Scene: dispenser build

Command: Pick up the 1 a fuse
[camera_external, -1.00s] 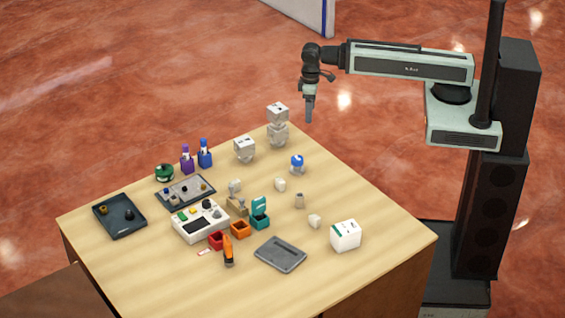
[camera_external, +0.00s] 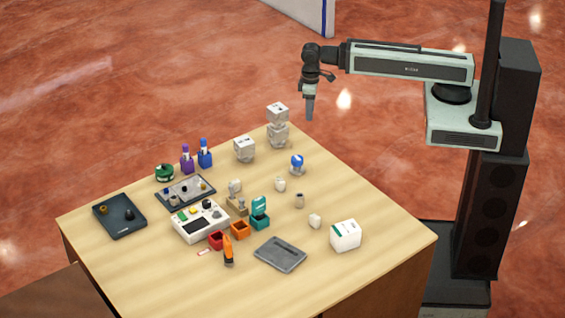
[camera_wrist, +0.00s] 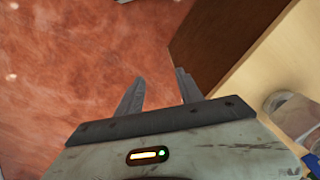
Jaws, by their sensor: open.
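My gripper (camera_external: 309,116) hangs in the air beyond the far right edge of the table, pointing down, to the right of the stacked white-topped containers. In the wrist view my gripper (camera_wrist: 160,77) is open, with its two dark fingers apart and nothing between them. I cannot pick out the 1 A fuse in either view; the items on the table are too small to read. A grey tray (camera_external: 196,199) with several small parts lies at the left of the table, and a dark tray (camera_external: 127,226) with a small brass-coloured part lies further left.
The wooden table (camera_external: 345,202) holds a white device (camera_external: 187,232), red (camera_external: 217,243) and orange (camera_external: 240,231) bins, a flat grey tray (camera_external: 280,258) and a white box (camera_external: 345,238). Stacked containers (camera_external: 277,134) stand at the far corner. The table's right side is fairly clear.

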